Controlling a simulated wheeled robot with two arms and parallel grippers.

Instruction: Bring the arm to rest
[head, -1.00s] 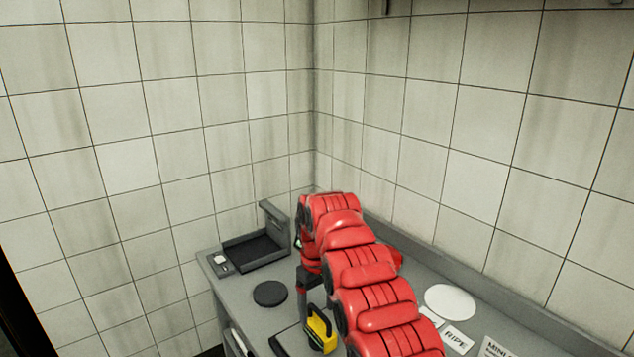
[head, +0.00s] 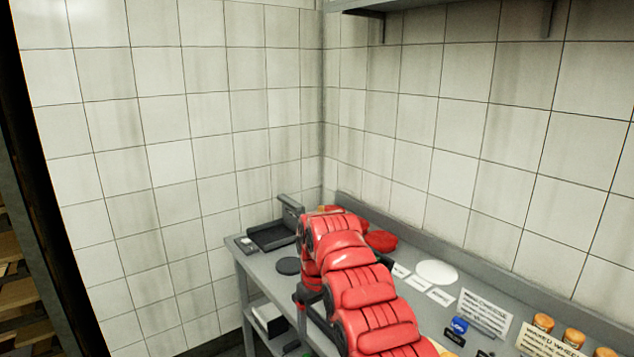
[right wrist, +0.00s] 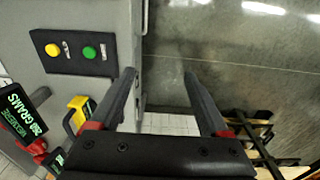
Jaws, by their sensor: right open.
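My right arm (head: 366,290) is red and segmented. In the head view it reaches from the bottom up over the counter and bends down at its far end. Its dark hand hangs by the counter's front edge, largely hidden behind the arm. In the right wrist view my right gripper (right wrist: 160,76) is open, its two dark fingers apart with nothing between them. Grey floor and a strip of the counter's side show beyond the fingers. My left gripper is in neither view.
The grey counter (head: 262,282) bears a black tray device (head: 272,236), a dark disc (head: 288,266), a white disc (head: 437,272), label cards and orange-topped jars (head: 543,322). A button panel (right wrist: 75,52) and yellow object (right wrist: 80,110) lie left of the fingers.

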